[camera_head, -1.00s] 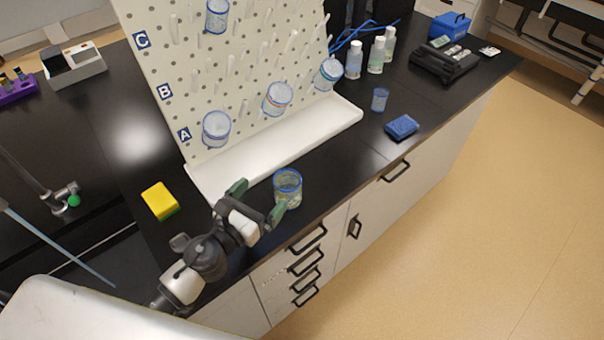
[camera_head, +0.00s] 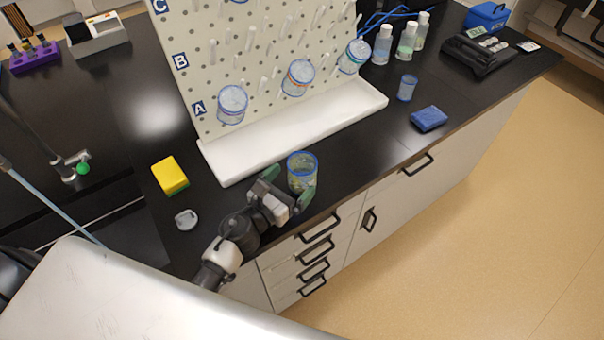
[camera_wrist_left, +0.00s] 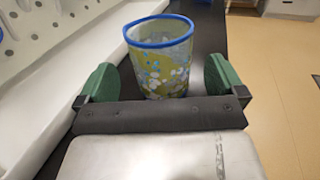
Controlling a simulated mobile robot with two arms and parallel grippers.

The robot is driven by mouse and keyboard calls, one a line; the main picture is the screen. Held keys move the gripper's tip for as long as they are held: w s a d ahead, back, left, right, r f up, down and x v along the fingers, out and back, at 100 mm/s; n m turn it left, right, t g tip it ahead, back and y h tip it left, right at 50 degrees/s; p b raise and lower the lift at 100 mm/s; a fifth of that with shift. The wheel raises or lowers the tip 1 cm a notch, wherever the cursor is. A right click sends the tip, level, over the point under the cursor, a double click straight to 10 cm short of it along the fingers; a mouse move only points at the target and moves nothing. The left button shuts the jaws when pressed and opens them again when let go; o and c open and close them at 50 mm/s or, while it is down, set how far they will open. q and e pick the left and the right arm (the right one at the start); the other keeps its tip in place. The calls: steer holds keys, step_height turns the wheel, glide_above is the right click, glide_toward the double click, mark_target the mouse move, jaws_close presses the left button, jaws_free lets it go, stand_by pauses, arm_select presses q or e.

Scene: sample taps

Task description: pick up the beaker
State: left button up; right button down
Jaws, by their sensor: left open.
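In the left wrist view the beaker (camera_wrist_left: 160,58) stands just ahead, roughly between the open fingers (camera_wrist_left: 161,84), with gaps visible on both sides. My right gripper is not in view.
A pegboard (camera_head: 255,60) holding blue-rimmed beakers stands behind the white tray (camera_head: 230,165). A yellow sponge (camera_head: 170,175) and a small pale object (camera_head: 186,219) lie at left. A small blue cup (camera_head: 406,88) and blue cloth (camera_head: 429,118) lie at right. The counter's front edge is close.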

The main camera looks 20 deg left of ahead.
mark_target(293, 180)
arm_select(q)
steer(key=x, duration=0.3)
steer(key=shift+w+d+r+p, duration=0.1)
steer(key=shift+w+d+p, duration=0.1)
steer(key=shift+w+p, duration=0.15)
steer(key=shift+w+d, duration=0.1)
steer(key=shift+w, duration=0.1)
steer(key=shift+s, duration=0.1)
steer(key=c, duration=1.1)
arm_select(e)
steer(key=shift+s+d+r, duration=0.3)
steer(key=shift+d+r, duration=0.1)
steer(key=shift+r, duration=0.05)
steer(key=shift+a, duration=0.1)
